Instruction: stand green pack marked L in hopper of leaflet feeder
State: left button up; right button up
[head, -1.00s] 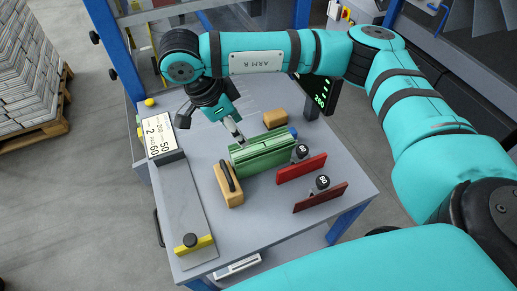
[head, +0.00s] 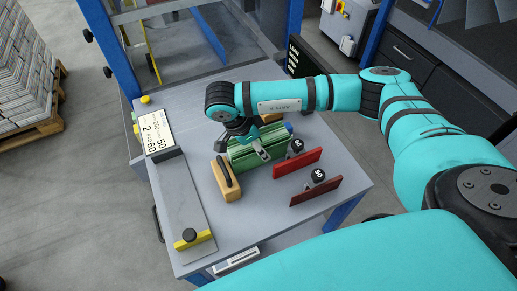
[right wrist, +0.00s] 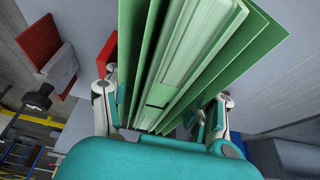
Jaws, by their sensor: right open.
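A green pack (head: 243,158) stands on the grey table among green upright sheets. In the right wrist view a pale green bundle (right wrist: 190,55) with a dark band lies between darker green sheets (right wrist: 130,50). No letter L can be read. My right gripper (head: 262,151) is right over the green pack. In the right wrist view its open fingers (right wrist: 162,108) stand on either side of the green sheets; whether they touch is unclear. I cannot make out which thing is the leaflet feeder's hopper. My left gripper is not in view.
A tan block (head: 228,187) with a black handle stands left of the green pack. Two red plates (head: 298,163) (head: 316,190) with black knobs are to the right. A sign (head: 155,132) and a yellow bar (head: 193,241) line the left side.

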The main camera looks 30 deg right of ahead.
jog(key=shift+x, duration=1.55)
jog(key=shift+d+r, duration=0.1)
jog(key=shift+c, duration=0.4)
grip_shut()
